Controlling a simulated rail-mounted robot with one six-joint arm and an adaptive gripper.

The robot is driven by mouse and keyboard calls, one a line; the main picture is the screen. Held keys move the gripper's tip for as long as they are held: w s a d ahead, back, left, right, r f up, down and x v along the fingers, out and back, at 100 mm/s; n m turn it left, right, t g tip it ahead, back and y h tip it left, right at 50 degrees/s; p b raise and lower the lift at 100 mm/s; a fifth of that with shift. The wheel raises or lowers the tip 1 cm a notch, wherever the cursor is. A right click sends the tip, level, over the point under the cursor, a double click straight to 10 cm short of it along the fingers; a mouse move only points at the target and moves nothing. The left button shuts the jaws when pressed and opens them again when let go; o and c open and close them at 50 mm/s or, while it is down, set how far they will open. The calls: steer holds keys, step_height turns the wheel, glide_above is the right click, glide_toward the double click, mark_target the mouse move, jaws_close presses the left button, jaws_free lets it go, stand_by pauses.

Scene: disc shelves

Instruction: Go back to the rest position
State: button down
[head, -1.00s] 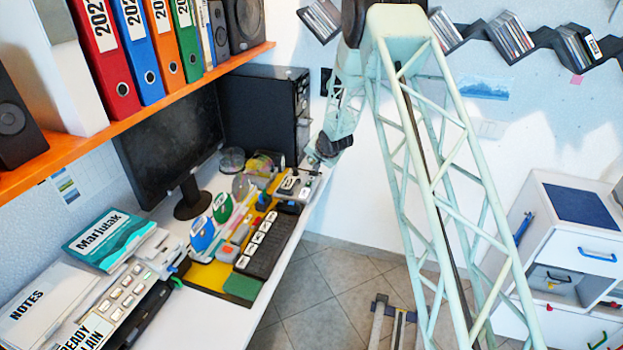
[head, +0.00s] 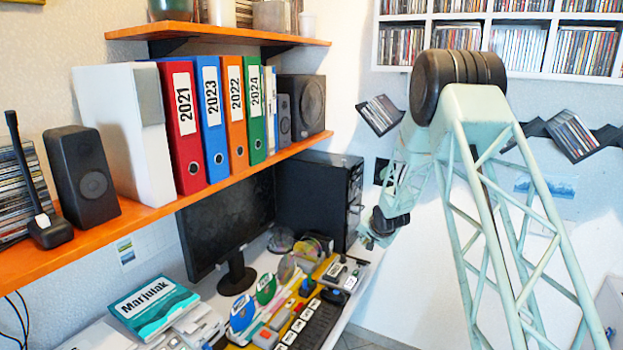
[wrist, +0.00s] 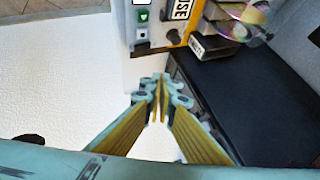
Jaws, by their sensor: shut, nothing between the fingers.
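My gripper (wrist: 160,84) shows in the wrist view with its yellow-lined fingers brought together at the tips and nothing between them. In the head view my gripper (head: 367,242) hangs at the end of my pale green lattice arm, near the lower right of the black computer tower (head: 318,200). It is small there, and its fingers are hard to make out. In the wrist view, a dark panel (wrist: 240,110) lies to the right of the fingers, and part of the desk items shows above them.
The desk (head: 215,295) holds a monitor (head: 222,222), a Marjutak book (head: 152,308) and cluttered devices. An orange shelf (head: 135,222) with binders (head: 182,125) and speakers runs above it. Disc shelves (head: 472,17) hang on the back wall. Discs (wrist: 252,14) show in the wrist view.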

steer(key=s+d+r+n+g+h, duration=0.1)
steer(key=s+r, duration=0.6)
steer(key=r, duration=0.3)
steer(key=s+d+r+n, duration=0.1)
steer(key=s+r, duration=0.7)
steer(key=r, duration=0.2)
steer(key=s+r+n+g, duration=0.1)
steer(key=s+r, duration=0.4)
steer(key=s, duration=0.3)
steer(key=s+r, duration=0.6)
steer(key=s, duration=0.3)
steer(key=s+a+r+n+g, duration=0.1)
steer(key=s+r+n, duration=0.1)
steer(key=s, duration=2.1)
steer(key=s+a+r+n+g, duration=0.1)
steer(key=s+a+n, duration=0.1)
steer(key=s, duration=2.1)
steer(key=shift+s+r+g, duration=0.2)
steer(key=shift+r+g, duration=0.15)
steer(key=shift+g, duration=0.05)
